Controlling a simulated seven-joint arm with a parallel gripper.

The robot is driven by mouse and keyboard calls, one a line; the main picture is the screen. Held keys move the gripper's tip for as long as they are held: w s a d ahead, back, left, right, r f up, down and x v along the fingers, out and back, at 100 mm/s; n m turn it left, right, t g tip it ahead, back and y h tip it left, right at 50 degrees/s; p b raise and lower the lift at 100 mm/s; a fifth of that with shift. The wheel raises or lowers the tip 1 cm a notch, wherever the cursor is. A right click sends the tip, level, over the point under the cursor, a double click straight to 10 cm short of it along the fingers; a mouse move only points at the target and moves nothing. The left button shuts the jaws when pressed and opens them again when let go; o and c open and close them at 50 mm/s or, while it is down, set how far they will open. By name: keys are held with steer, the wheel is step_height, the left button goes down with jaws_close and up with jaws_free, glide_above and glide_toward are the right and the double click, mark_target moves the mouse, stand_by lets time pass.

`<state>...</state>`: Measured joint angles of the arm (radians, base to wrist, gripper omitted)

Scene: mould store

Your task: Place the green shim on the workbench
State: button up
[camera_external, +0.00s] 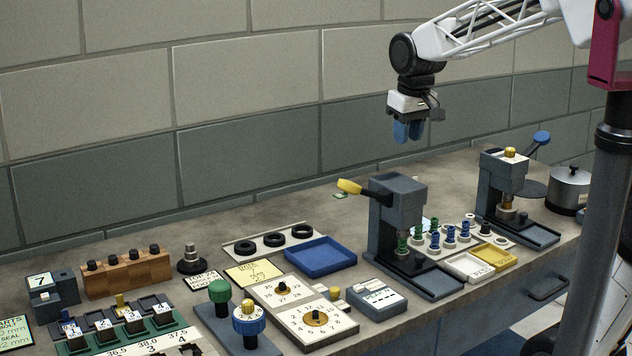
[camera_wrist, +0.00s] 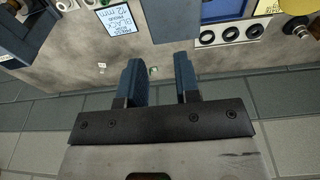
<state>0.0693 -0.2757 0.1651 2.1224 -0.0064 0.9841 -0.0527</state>
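I cannot tell which is the shim.
A grey press with a yellow handle (camera_external: 400,205) stands mid-bench; another press (camera_external: 503,180) and a metal pot (camera_external: 569,190) stand to the right. A blue tray (camera_external: 320,256) and a strip of black rings (camera_external: 274,240) are left of it. The bench's back strip is mostly clear.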

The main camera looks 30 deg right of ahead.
steer(key=s+a+f, duration=0.1)
steer(key=s+f, duration=0.1)
steer(key=s, duration=0.9)
steer(key=s+a+f+t, duration=0.1)
steer(key=s+a+f, duration=0.1)
steer(key=s, duration=1)
steer(key=shift+s+a+f, duration=0.2)
steer(key=shift+f, duration=0.5)
